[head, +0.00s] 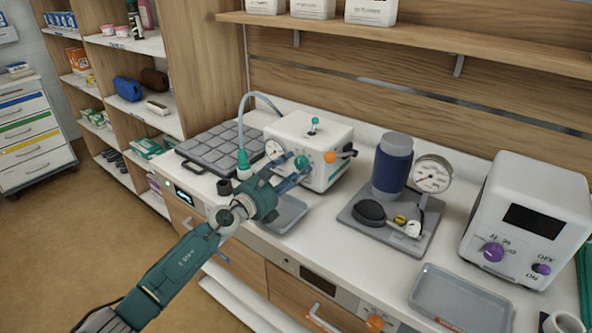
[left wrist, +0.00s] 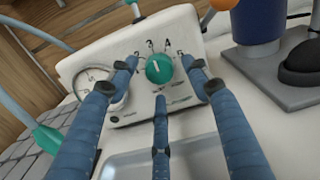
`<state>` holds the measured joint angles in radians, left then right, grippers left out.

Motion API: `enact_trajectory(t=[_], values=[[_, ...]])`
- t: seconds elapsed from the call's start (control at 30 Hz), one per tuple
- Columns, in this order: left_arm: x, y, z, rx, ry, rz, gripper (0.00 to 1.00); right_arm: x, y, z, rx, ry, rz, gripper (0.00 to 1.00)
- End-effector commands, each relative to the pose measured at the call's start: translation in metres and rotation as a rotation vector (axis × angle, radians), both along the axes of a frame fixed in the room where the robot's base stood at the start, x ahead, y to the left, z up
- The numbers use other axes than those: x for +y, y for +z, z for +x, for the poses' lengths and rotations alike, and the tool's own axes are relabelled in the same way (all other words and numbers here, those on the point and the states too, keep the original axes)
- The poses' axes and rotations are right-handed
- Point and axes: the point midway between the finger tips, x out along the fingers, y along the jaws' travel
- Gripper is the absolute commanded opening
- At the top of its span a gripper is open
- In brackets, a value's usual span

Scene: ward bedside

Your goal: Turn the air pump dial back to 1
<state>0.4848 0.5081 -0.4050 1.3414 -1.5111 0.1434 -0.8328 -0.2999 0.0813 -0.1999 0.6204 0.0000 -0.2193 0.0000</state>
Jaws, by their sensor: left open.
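The air pump (head: 318,137) is a white box on the counter, with a gauge at the left of its front. Its green dial (head: 301,162) carries a white pointer mark; in the left wrist view the dial (left wrist: 159,69) sits below printed numbers, of which 2, 3, 4 and 5 can be made out. The pointer looks near 3 to 4, but I cannot tell exactly. My left gripper (head: 287,175) is open in front of the dial. In the left wrist view its blue fingers (left wrist: 163,85) spread on both sides of and below the dial, with no clear contact. My right gripper is not seen.
A grey cushioned pad (head: 213,146) lies left of the pump. An empty grey tray (head: 287,213) is below the gripper. A blue cylinder device with a gauge (head: 391,166) and a white box with purple knobs (head: 530,220) stand to the right. A shelf (head: 420,38) runs above.

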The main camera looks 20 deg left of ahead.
Motion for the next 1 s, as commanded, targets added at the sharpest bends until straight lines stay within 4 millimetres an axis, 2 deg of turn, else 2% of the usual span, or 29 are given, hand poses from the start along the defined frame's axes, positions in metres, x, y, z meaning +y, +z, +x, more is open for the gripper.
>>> enact_trajectory(t=[0.13,0.43,0.47,0.6,0.7,1.0], values=[[-0.0042,-0.0001,0.0116,-0.001,0.0,-0.001,0.49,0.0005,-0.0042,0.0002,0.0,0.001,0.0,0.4],[-0.0052,0.0001,0.0137,0.0,0.0,0.0,0.49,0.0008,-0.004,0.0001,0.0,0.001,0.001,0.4],[-0.0051,0.0001,0.0137,0.0,0.0,-0.001,0.47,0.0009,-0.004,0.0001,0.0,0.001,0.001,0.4],[-0.0051,0.0,0.0136,0.0,0.0,-0.001,0.19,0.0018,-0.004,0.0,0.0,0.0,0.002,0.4],[-0.0052,-0.0004,0.0134,0.001,0.0,-0.001,0.04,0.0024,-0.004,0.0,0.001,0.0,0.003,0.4],[-0.0055,-0.0014,0.013,0.012,0.0,-0.023,0.04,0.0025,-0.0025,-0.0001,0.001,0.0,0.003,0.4]])
